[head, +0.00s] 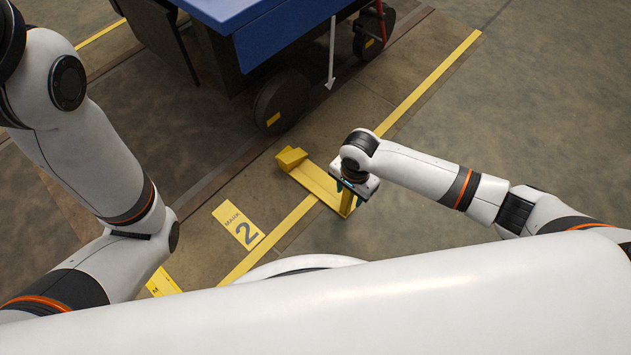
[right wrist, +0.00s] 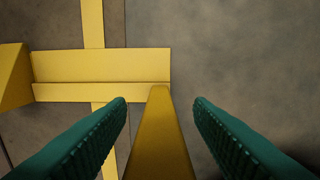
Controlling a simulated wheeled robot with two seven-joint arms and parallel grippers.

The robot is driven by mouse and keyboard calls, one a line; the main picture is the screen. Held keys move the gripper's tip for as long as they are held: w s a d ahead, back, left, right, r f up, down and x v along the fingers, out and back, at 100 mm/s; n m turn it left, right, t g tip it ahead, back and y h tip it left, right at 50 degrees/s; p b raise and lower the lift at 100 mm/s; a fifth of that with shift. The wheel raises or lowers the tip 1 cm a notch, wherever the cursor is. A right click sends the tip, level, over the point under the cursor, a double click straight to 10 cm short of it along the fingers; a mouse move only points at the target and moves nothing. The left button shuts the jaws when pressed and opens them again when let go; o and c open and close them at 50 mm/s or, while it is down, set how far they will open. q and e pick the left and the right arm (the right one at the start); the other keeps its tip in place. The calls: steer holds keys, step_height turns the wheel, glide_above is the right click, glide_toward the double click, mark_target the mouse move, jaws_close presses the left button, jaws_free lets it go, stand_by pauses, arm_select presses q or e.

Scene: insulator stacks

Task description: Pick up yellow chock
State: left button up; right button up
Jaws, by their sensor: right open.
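The yellow chock (head: 313,180) lies on the floor across the yellow floor line, with its wedge end toward the cart and an upright handle at its near end. My right gripper (head: 350,190) is over the handle end. In the right wrist view its green fingers (right wrist: 160,102) are apart, with the chock's handle (right wrist: 160,140) standing between them. Gaps show on both sides of the handle. The chock's flat base (right wrist: 100,72) and wedge (right wrist: 12,75) lie to the left. My left arm shows, but its gripper does not.
A blue-topped cart (head: 255,18) with black wheels (head: 282,102) stands beyond the chock. A yellow floor plate marked 2 (head: 238,226) lies to the left of the chock. The floor to the right (head: 520,120) is clear.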

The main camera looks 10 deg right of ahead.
steer(key=shift+c, duration=0.4)
jaws_close()
stand_by(0.8)
steer(key=shift+r, duration=0.1)
